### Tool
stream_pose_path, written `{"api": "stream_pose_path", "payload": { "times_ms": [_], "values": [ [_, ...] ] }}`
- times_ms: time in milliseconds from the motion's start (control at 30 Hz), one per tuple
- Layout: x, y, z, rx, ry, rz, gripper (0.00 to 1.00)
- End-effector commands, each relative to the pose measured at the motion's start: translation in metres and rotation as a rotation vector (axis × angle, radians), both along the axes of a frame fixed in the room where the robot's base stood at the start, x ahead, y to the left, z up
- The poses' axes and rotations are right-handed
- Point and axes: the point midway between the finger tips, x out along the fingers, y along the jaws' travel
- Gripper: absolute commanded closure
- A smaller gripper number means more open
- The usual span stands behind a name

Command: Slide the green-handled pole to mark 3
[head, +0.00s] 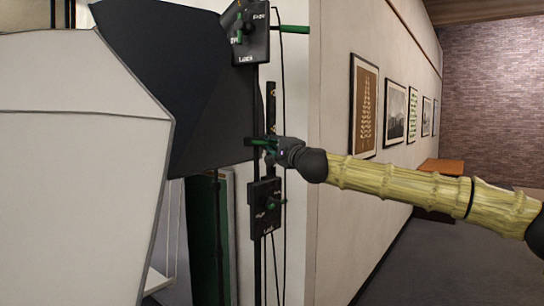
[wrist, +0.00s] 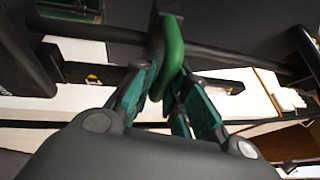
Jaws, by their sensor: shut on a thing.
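A dark vertical pole (head: 256,105) runs between two black panels by the wall edge. My gripper (head: 268,144) reaches it from the right, at a height between the panels. In the wrist view, the rounded green handle (wrist: 173,42) sits between the teal fingers of my gripper (wrist: 162,88), which are shut on it. In the head view the handle is mostly hidden by the fingers. The dark pole also crosses the wrist view (wrist: 235,58). I cannot make out mark 3 in either view.
An upper black panel (head: 257,48) and a lower black panel (head: 265,212) carry green levers and white lettering. A wall with framed pictures (head: 365,105) stands behind my arm.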

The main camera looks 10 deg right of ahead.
Motion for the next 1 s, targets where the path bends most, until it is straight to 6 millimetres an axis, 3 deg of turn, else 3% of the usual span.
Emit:
{"api": "stream_pose_path", "payload": {
  "times_ms": [33,100,500,700,1000],
  "values": [
    [-0.001,-0.001,0.024,-0.001,-0.008,-0.003,1.00],
    [-0.001,-0.001,0.043,-0.001,-0.008,-0.003,1.00],
    [-0.001,-0.001,0.132,-0.001,-0.006,-0.003,1.00],
    [-0.001,-0.001,0.157,0.000,-0.005,-0.003,1.00],
    [0.000,-0.001,0.168,0.002,-0.005,-0.002,1.00]
  ]
}}
